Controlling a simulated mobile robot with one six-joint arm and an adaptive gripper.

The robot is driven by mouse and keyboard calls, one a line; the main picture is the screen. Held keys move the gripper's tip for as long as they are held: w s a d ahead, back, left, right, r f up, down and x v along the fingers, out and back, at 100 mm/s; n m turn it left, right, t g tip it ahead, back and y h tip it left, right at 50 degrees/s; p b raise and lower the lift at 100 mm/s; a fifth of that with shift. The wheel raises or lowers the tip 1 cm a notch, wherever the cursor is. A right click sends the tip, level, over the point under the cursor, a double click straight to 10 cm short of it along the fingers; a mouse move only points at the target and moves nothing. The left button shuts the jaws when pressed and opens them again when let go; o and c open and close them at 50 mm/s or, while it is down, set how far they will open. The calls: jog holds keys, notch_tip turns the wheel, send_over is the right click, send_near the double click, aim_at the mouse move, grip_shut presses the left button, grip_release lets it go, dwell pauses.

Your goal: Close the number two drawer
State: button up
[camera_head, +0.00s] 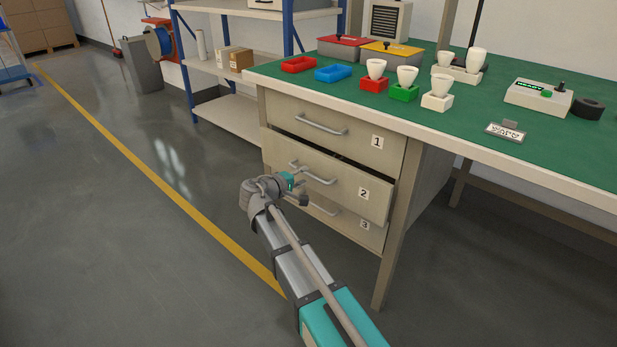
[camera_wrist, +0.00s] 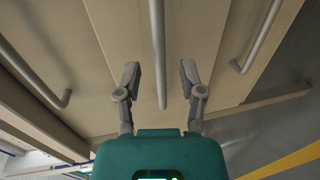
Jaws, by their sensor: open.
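The number two drawer (camera_head: 345,184) is the middle drawer under the green-topped workbench. It is pulled out a little, with a dark gap above its front. Its grey bar handle (camera_head: 319,176) is partly hidden behind my gripper (camera_head: 299,182). In the wrist view my gripper (camera_wrist: 160,78) is open, with one finger on each side of the middle handle (camera_wrist: 158,45). The bar's end lies between the fingers, with space on both sides. I cannot tell whether anything touches.
The number one drawer (camera_head: 330,132) above looks shut. The number three drawer (camera_head: 345,222) below is partly hidden by my arm and the middle drawer. A bench leg (camera_head: 396,235) stands to the right. Open floor (camera_head: 130,240) with a yellow line lies left.

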jog(key=shift+x, duration=1.25)
jog(key=shift+c, duration=0.3)
grip_shut()
